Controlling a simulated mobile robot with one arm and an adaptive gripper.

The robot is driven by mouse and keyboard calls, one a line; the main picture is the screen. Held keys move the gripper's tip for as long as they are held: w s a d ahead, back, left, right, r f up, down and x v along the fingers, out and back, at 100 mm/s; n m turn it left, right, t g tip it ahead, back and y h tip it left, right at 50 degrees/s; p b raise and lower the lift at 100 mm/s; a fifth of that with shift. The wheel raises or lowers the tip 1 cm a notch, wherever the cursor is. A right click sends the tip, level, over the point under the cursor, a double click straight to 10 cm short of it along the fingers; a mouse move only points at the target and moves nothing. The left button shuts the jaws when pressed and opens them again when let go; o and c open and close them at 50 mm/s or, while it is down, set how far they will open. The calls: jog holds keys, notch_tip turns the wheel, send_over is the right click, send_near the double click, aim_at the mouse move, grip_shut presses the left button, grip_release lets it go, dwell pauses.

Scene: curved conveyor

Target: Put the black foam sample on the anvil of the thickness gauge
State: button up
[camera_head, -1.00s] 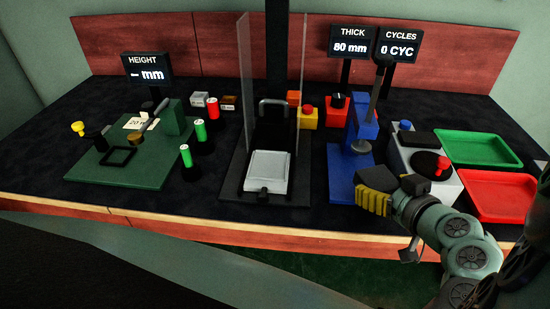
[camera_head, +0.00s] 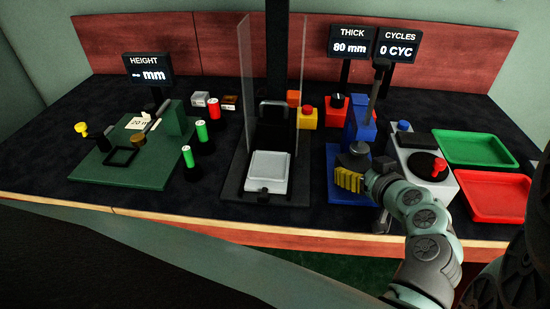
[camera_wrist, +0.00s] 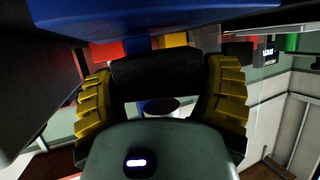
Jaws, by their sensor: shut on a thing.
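My gripper (camera_head: 350,180) has its yellow fingers closed on a dark block, the black foam sample (camera_wrist: 155,72). In the wrist view the block spans the gap between the fingers. In the head view the gripper is at the front of the blue thickness gauge (camera_head: 361,125), over its base (camera_head: 335,165). The foam (camera_head: 349,161) shows as a dark patch just behind the fingers, below the round grey foot (camera_head: 358,148). The anvil is hidden by the gripper and block, and I cannot tell whether the foam touches it. The THICK display (camera_head: 351,42) reads 80 mm.
Right of the gauge is a grey machine (camera_head: 420,158) with a red knob, then green (camera_head: 475,133) and red (camera_head: 525,182) trays. On the left, a clear-sided press (camera_head: 250,195) and a green height gauge (camera_head: 88,170) stand apart. Several red and green cylinders stand between them.

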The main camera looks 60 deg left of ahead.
jog(key=shift+w+f+b, duration=0.1)
jog(key=shift+f+b, duration=0.1)
jog(key=shift+b, duration=0.15)
jog(key=shift+d+f, duration=0.1)
jog(key=shift+f, duration=0.1)
jog(key=shift+d+f+b, duration=0.2)
jog(key=shift+f+b, duration=0.45)
jog(key=shift+b, duration=0.05)
jog(key=o, duration=0.4)
jog(key=shift+f, duration=0.15)
jog(key=shift+o, duration=0.8)
jog(key=shift+s+d+f, duration=0.1)
jog(key=shift+s+f, duration=0.1)
jog(key=shift+f, duration=0.05)
jog(key=shift+a+r+p, duration=0.2)
jog(key=shift+r+p, duration=0.7)
jog(key=shift+p, duration=0.25)
jog(key=shift+w+d+b, duration=0.1)
jog(key=shift+d+b, duration=0.2)
jog(key=shift+b, duration=0.2)
jog(key=r+v, duration=0.1)
jog(key=v, duration=1)
jog(key=shift+r, duration=0.3)
